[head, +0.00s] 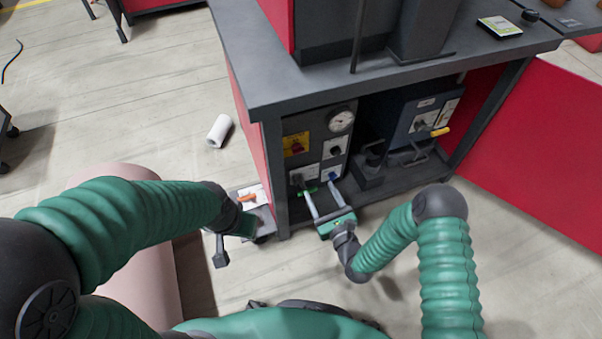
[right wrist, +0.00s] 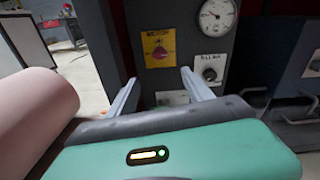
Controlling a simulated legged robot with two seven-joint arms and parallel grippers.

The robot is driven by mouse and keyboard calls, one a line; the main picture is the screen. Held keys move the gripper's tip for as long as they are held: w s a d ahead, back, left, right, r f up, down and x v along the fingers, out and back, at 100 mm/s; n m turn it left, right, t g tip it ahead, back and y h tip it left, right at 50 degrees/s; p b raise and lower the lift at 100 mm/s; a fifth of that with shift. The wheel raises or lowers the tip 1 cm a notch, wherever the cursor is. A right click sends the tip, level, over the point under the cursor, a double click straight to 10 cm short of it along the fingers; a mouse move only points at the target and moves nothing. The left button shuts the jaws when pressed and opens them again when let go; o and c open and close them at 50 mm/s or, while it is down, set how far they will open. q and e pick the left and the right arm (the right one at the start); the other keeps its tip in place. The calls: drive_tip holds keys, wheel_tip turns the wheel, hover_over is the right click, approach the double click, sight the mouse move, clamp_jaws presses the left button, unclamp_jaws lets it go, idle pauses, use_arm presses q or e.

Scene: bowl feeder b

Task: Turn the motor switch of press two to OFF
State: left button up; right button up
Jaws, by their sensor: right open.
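The press control panel (head: 317,132) is dark and sits under the bench top. It carries a yellow plate with a red knob (head: 296,146), also in the right wrist view (right wrist: 160,54). A white plate with a dark knob (head: 337,147) is right of it, also in the wrist view (right wrist: 210,73). The fingers look empty. My left gripper (head: 236,225) is by the cabinet's left side; its jaws are unclear.
A round gauge (head: 341,121) tops the panel. A blue-grey box (head: 425,112) with a yellow handle stands right in the cabinet. An orange handle (head: 247,198) is near my left gripper. A pinkish cylinder (head: 135,262) lies left; a white roll (head: 220,131) is on the floor.

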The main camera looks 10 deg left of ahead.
sight(299, 153)
drive_tip(key=shift+m+t, duration=0.3)
drive_tip(key=shift+m, duration=0.6)
drive_tip(key=b+x, duration=0.2)
drive_tip(key=x, duration=0.3)
drive_tip(key=b+x, duration=0.3)
drive_tip(key=x, duration=0.3)
drive_tip(key=f+b+x, duration=0.1)
drive_tip(key=b+x, duration=0.2)
drive_tip(key=x, duration=0.2)
drive_tip(key=shift+w+a, duration=0.1)
drive_tip(key=shift+a, duration=0.2)
use_arm(q)
drive_tip(key=s+x, duration=0.2)
drive_tip(key=x, duration=0.6)
drive_tip(key=shift+f, duration=0.55)
use_arm(e)
clamp_jaws()
